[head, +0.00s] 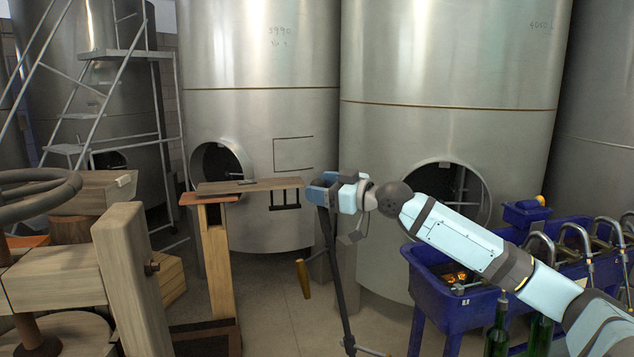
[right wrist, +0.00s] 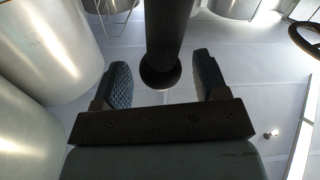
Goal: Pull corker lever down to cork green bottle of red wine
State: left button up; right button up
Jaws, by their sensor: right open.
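In the head view my right gripper (head: 322,189) is at the picture's middle, at the upper end of a slim dark post (head: 333,262). In the right wrist view its two fingers (right wrist: 162,82) are apart. A dark round bar (right wrist: 168,35) ends between them, with gaps on both sides; I cannot tell for certain that it is the corker lever. A tan handle (head: 303,278) hangs low beside the post. Green bottles (head: 498,338) stand at the lower right; no bottle is visible at the post. My left gripper is not in view.
A blue bottle filler (head: 446,300) with several metal spouts stands at the right. A wooden table (head: 250,186) is left of the post, and a wooden press (head: 130,275) fills the near left. Steel tanks (head: 262,60) stand behind. Some floor (head: 290,318) is clear in the middle.

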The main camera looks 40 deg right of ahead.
jog(key=shift+w+a, duration=0.25)
jog(key=shift+w, duration=0.4)
jog(key=shift+c, duration=0.2)
grip_shut()
